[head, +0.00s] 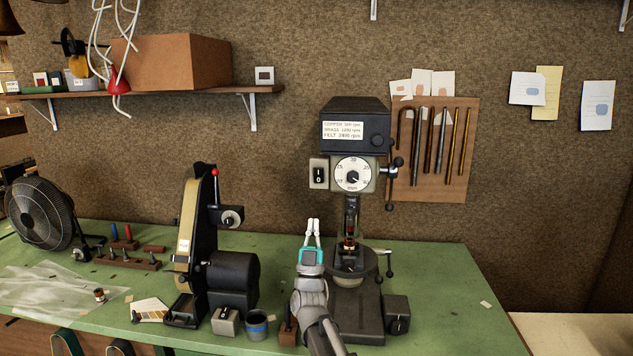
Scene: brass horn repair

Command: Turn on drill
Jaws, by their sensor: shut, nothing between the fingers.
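The drill (355,120) is a dark bench drill press standing on the green bench. It has a speed label, a round numbered dial (353,173) and a lever on the right of its head. A pale switch plate (318,173) with a black rocker marked I and O is on the left of the head. I cannot tell which way the rocker is set or whether the drill is turning. My gripper (313,222) is shut and empty, pointing up in front of the left side of the drill's column, below the switch and apart from it in the picture.
A belt sander (190,240) with a red-tipped lever stands left of my gripper. A blue-grey tin (256,325) and a small switch box (225,321) sit in front. A fan (40,213) is far left. Rods hang on a wooden wall board (457,110) right of the drill.

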